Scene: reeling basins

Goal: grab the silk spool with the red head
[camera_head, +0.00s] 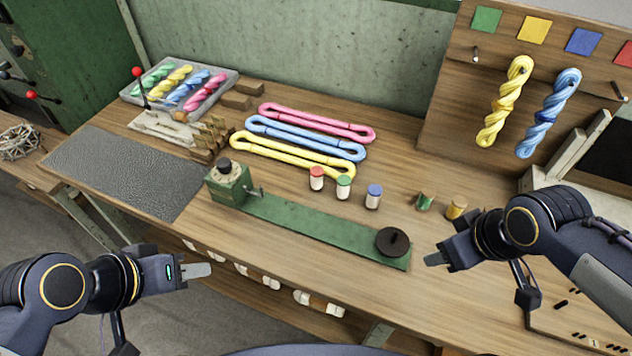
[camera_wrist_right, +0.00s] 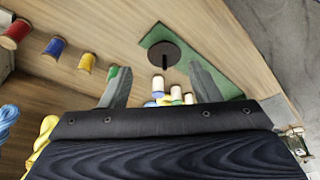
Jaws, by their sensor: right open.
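The white silk spool with the red head (camera_head: 317,179) stands upright on the wooden bench, left of the spool with the green head (camera_head: 344,187) and the spool with the blue head (camera_head: 374,196). My right gripper (camera_head: 434,258) is open and empty, right of the standing spools and near the end of the green board. The right wrist view shows its two spread fingers (camera_wrist_right: 160,68) with white spools (camera_wrist_right: 158,86) beyond them; I cannot tell the red-headed one there. My left gripper (camera_head: 196,270) is at the front left, away from the spools; its finger gap is hidden.
The green board (camera_head: 310,228) with a black disc (camera_head: 393,241) lies in front of the spools. Looped skeins (camera_head: 305,140) lie behind them. Green (camera_head: 424,202) and yellow (camera_head: 456,207) spools lie to the right. A red spool (camera_wrist_right: 15,34) and a blue spool (camera_wrist_right: 54,47) show in the wrist view.

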